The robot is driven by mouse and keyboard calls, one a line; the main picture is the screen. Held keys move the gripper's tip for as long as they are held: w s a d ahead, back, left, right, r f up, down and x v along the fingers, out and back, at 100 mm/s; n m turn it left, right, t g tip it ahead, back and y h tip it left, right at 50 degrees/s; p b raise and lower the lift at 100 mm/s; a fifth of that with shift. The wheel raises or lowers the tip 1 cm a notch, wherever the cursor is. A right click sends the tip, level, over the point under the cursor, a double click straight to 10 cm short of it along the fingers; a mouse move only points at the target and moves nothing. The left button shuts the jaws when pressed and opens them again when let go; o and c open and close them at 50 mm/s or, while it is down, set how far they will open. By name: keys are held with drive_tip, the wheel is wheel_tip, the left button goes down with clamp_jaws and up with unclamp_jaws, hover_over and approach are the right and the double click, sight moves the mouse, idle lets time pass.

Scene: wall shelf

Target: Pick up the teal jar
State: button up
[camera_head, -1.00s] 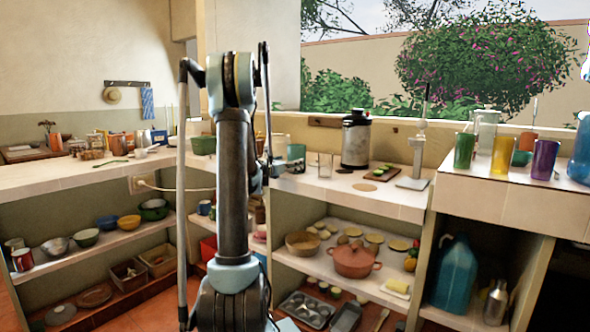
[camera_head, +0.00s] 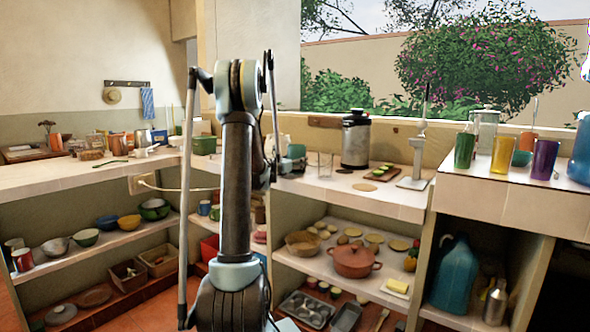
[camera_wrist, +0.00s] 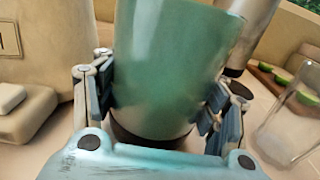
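The teal jar (camera_wrist: 165,60) is upright and fills the middle of the wrist view, its top out of frame and a dark band at its foot. In the head view the jar (camera_head: 296,151) shows small on the counter, partly hidden by my arm. My gripper (camera_wrist: 160,103) has one finger on each side of the jar, with the pads at or very near its walls. I cannot tell whether they press on it. The gripper (camera_head: 285,166) is mostly hidden behind my arm in the head view.
A clear glass (camera_head: 320,164) and a silver-and-black canister (camera_head: 355,140) stand right of the jar. In the wrist view, a white block (camera_wrist: 10,97) is at left. The counter (camera_head: 335,187) has free room in front.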

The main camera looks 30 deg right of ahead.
drive_tip(key=c, duration=0.4)
drive_tip(key=shift+r, duration=0.25)
wheel_tip(320, 180, up, 9)
drive_tip(key=shift+r, duration=0.2)
idle(0.7)
idle(0.5)
